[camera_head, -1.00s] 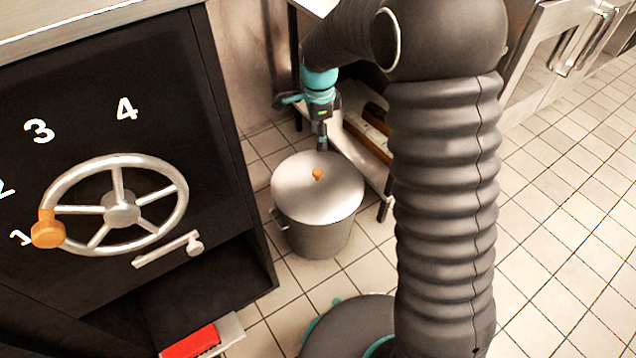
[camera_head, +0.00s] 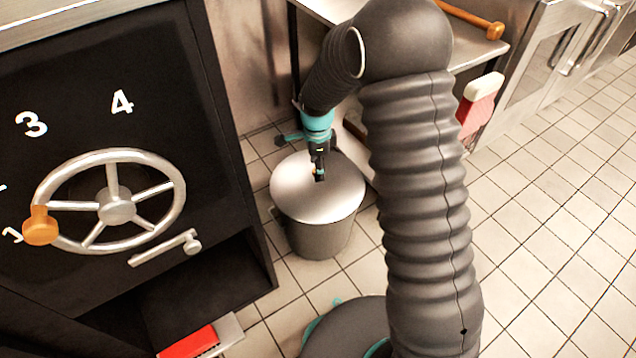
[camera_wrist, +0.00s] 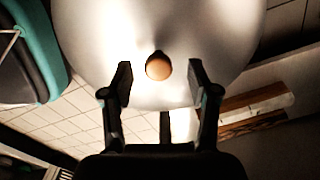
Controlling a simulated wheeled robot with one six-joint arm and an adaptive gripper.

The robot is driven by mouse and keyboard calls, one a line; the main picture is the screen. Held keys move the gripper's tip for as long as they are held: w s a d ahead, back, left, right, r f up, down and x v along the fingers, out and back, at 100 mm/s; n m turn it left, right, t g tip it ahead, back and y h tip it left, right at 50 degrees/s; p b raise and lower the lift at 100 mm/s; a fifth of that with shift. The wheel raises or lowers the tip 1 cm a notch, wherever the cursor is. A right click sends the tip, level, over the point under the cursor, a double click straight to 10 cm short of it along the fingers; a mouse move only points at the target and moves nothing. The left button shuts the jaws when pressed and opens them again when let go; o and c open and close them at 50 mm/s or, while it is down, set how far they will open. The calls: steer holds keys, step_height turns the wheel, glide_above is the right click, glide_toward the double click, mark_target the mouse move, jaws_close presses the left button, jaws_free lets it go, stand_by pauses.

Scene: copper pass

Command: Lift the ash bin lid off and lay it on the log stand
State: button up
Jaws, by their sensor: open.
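The ash bin (camera_head: 318,238) is a grey metal bin on the tiled floor, with its round pale lid (camera_head: 300,197) on top. In the wrist view the lid (camera_wrist: 95,35) fills the upper middle. Its small orange-brown knob (camera_wrist: 159,66) shows between my two fingertips, near their far ends. My gripper (camera_head: 319,172) is open over the middle of the lid and largely hides the knob in the head view; in the wrist view the gripper (camera_wrist: 160,80) has a finger on each side of the knob, apart from it. The log stand is partly visible behind my arm, with wood (camera_wrist: 255,115) at right in the wrist view.
A black cabinet (camera_head: 150,100) with a spoked handwheel (camera_head: 117,210) stands close to the left of the bin. A metal table (camera_head: 485,50) with a wooden-handled tool is at the back. A red-and-white brush (camera_head: 480,100) hangs beside it. The tiled floor at right is clear.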

steer(key=shift+f, duration=1.3)
jaws_close()
steer(key=shift+r, duration=0.1)
